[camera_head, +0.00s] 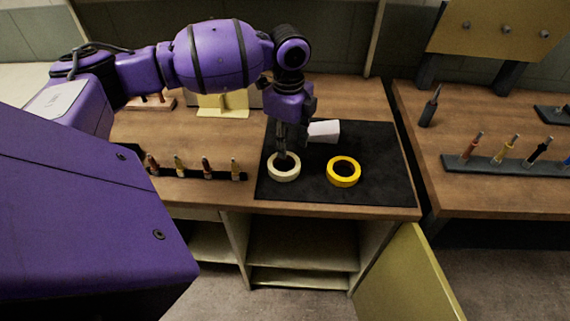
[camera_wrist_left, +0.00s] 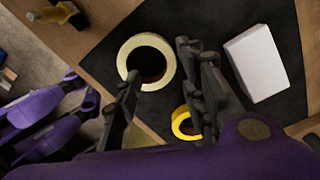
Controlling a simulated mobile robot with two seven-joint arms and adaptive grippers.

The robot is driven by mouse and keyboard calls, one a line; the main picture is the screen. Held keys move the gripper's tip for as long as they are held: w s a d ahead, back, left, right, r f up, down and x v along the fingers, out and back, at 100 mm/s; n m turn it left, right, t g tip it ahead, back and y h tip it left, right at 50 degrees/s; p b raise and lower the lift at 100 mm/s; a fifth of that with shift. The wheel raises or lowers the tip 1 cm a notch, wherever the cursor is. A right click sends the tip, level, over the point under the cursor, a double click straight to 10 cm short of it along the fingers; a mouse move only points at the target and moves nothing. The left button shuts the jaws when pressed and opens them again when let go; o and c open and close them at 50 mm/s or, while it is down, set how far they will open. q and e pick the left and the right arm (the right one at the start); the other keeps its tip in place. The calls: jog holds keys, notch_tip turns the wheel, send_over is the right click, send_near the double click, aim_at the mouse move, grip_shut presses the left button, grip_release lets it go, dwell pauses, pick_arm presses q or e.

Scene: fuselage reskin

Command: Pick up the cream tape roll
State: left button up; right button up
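The cream tape roll (camera_head: 284,177) lies flat on a black mat (camera_head: 385,184) on the wooden bench. My left gripper (camera_head: 281,154) points down over the roll, its fingertips in front of the roll's far side and hole. Nothing is held between the fingers. I cannot tell how high the tips are above the roll. My right gripper is in neither view.
A yellow tape roll (camera_head: 344,181) lies right of the cream roll. A white block (camera_head: 324,131) sits behind, close to the gripper. A rack of several tools (camera_head: 207,167) stands left of the mat. An open cabinet door (camera_head: 408,280) hangs below.

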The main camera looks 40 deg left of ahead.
aim_at(289, 163)
pick_arm(q)
jog(key=f, duration=0.4)
jog(key=shift+w, duration=0.25)
jog(key=shift+f, duration=0.3)
grip_shut()
jog(key=shift+r, duration=0.15)
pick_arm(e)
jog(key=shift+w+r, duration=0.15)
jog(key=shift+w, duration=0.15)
